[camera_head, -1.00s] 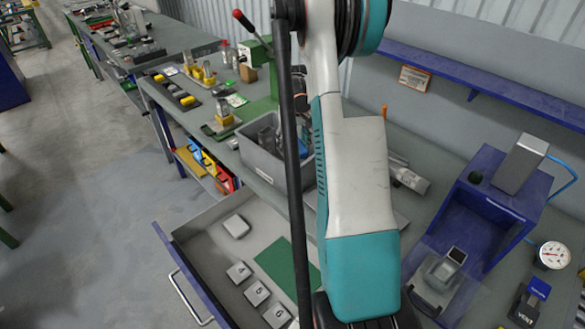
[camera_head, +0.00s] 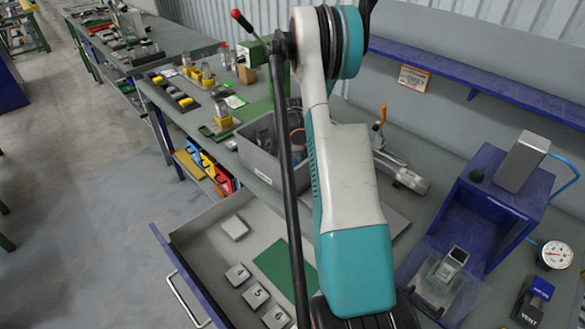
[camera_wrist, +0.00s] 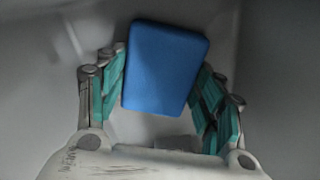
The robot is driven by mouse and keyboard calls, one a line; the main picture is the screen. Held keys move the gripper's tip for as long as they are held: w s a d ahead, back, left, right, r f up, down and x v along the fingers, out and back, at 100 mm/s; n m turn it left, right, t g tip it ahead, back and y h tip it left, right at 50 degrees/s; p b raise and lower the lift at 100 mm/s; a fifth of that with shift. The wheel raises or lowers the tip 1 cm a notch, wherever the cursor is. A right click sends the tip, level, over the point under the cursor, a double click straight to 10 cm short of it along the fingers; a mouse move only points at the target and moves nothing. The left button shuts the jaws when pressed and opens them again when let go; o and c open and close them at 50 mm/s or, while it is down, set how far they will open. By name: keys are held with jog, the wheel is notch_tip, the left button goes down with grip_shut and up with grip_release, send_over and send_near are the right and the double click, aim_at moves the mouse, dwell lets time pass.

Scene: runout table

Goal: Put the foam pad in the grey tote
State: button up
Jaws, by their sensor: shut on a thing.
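A blue pad (camera_wrist: 165,65), which I take for the foam pad, sits between the teal-lined fingers of my gripper (camera_wrist: 162,62) in the wrist view. The fingers are shut on it from both sides. The grey tote (camera_head: 258,164) stands on the bench in the head view, left of my arm and partly hidden by it. Some dark contents show inside the tote, too small to name. My gripper is hidden behind my arm in the head view. The wrist view shows plain grey surfaces around the pad; I cannot tell what they belong to.
An open drawer (camera_head: 203,213) with numbered grey blocks lies below the bench. A blue stand (camera_head: 503,192), a clear-sided block (camera_head: 440,285) and a gauge (camera_head: 556,255) are at the right. An orange-handled clamp (camera_head: 400,172) lies behind my arm. A blue shelf (camera_head: 470,82) runs along the wall.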

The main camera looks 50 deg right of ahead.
jog(key=shift+f, duration=0.2)
jog(key=o, duration=0.7)
jog(key=shift+r, duration=0.1)
jog(key=shift+c, duration=0.2)
notch_tip(320, 180, up, 12)
jog(key=p, duration=0.2)
jog(key=shift+r, duration=0.15)
